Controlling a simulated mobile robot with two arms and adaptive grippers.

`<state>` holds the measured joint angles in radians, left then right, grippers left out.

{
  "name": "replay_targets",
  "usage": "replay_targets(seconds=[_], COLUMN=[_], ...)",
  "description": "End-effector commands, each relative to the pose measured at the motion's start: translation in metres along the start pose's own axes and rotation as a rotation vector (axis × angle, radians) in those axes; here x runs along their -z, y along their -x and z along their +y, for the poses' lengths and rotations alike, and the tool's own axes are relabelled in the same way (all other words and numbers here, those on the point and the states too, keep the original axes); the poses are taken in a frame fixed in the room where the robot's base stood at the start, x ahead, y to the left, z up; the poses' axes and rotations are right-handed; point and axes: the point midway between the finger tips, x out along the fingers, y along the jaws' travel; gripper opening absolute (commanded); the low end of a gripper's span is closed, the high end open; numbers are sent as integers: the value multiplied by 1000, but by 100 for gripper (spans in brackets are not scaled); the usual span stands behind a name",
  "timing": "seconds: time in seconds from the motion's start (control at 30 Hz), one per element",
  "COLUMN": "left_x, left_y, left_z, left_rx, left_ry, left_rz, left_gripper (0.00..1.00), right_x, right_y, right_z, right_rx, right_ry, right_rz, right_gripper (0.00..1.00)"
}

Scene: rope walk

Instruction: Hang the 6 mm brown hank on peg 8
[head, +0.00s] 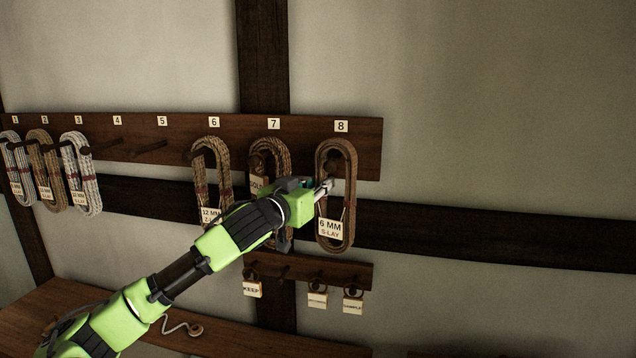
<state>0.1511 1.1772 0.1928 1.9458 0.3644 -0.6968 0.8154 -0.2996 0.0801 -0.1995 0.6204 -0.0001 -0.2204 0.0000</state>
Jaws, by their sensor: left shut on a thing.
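The brown hank (348,162) with a white tag (330,230) reading "6 MM S-LAY" hangs upright in front of the peg board (370,150), under the number 8 label (341,126). My left gripper (327,187) reaches in from the left and is shut on the hank at its left side, above the tag. Peg 8 is mostly hidden inside the hank's upper loop; I cannot tell whether the hank bears on it. My right gripper is not in view.
Hanks hang under 6 (211,160), 7 (284,155) and 1 to 3 (79,165). Pegs 4 and 5 are bare. A lower rail (360,273) holds small tags, one reading "KEEP" (252,289). A wooden bench (250,343) is below; the wall right of the board is clear.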

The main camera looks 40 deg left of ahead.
Motion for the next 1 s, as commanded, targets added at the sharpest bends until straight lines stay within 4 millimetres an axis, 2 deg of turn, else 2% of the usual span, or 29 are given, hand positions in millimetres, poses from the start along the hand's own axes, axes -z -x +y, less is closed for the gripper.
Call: replay_targets(seconds=[0.13, 0.4, 1.0], left_x=[3, -9, -21], left_y=[-9, -19, -22], left_z=[-2, -5, -7], left_rx=[0, 0, 3], left_ry=[0, 2, 2], left_rz=[3, 0, -11], left_gripper=[0, 0, 0], right_x=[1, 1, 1], right_y=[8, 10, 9], right_z=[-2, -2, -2], right_rx=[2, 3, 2], right_ry=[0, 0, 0], right_rz=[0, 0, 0], right_gripper=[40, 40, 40])
